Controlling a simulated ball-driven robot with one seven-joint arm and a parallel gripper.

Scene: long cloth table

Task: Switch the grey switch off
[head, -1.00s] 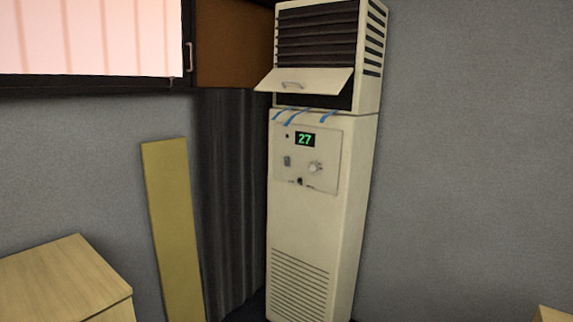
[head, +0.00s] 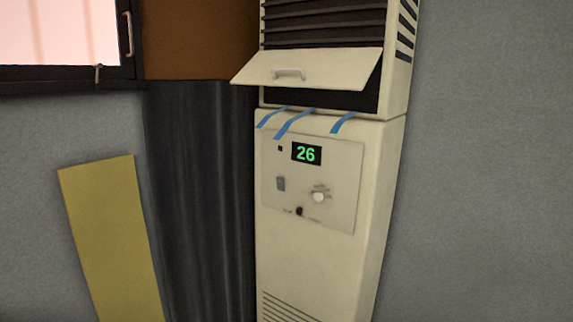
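The grey switch (head: 281,184) is a small upright rectangle on the left of the control panel (head: 337,218). The panel is on the front of a tall cream air-conditioning unit (head: 382,160). A green display (head: 306,153) above and right of the switch reads 26. A pale round knob (head: 319,197) is to the right of the switch, and a small black knob (head: 299,211) is below. The switch is too small to tell its position. My gripper is not in view, and nothing covers the panel.
A hinged flap (head: 310,68) with a handle juts out above the panel. Blue ribbons (head: 292,123) hang below it. A dark corrugated sheet (head: 200,190) and a leaning yellow board (head: 112,235) stand left of the unit. A grey wall is on the right.

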